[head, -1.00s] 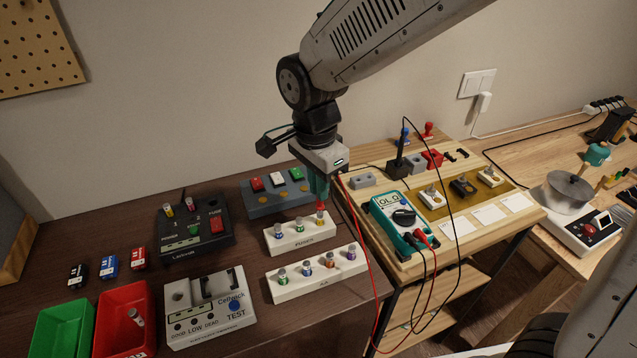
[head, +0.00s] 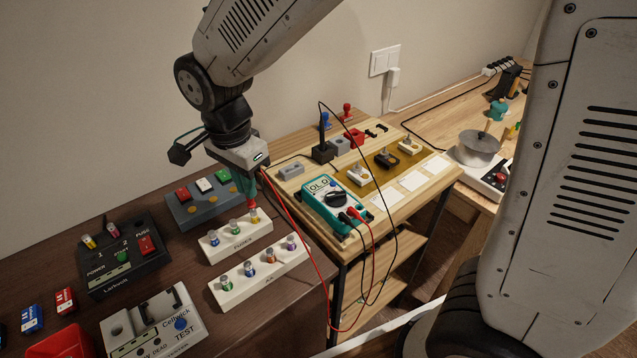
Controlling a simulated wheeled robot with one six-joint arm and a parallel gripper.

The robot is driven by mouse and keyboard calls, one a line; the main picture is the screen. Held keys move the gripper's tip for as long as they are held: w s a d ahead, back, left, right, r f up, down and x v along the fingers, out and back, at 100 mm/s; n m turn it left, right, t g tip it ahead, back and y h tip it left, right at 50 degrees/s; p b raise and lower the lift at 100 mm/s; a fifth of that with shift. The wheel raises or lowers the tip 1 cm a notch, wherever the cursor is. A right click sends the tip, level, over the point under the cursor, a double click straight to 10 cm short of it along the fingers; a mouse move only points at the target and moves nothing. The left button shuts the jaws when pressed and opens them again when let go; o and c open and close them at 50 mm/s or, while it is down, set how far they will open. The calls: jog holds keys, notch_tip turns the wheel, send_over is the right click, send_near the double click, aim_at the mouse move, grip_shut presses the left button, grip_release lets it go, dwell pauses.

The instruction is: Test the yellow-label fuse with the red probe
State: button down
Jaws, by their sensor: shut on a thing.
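My gripper (head: 248,188) is shut on the red probe (head: 252,207), whose red lead runs to the multimeter. It points down at the right end of the rear white rack (head: 240,243). The probe's red end is at or just above the fuse there (head: 254,218), which seems to have a yellow label; I cannot tell if they touch. A blue and a green fuse stand upright to its left. The teal multimeter (head: 349,219) on the wooden stand reads OL. A yellow-banded piece (head: 89,242) also stands in the black Larkvolt box (head: 125,265).
A front white rack (head: 240,293) holds several coloured cells. A grey tester (head: 155,322), a grey button box (head: 205,207) and a red bin (head: 60,342) are nearby. The red lead hangs in a loop past the table's right edge. A black post (head: 323,152) stands behind the meter.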

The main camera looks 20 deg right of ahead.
jog(key=shift+r, duration=0.1)
jog(key=shift+r, duration=2.9)
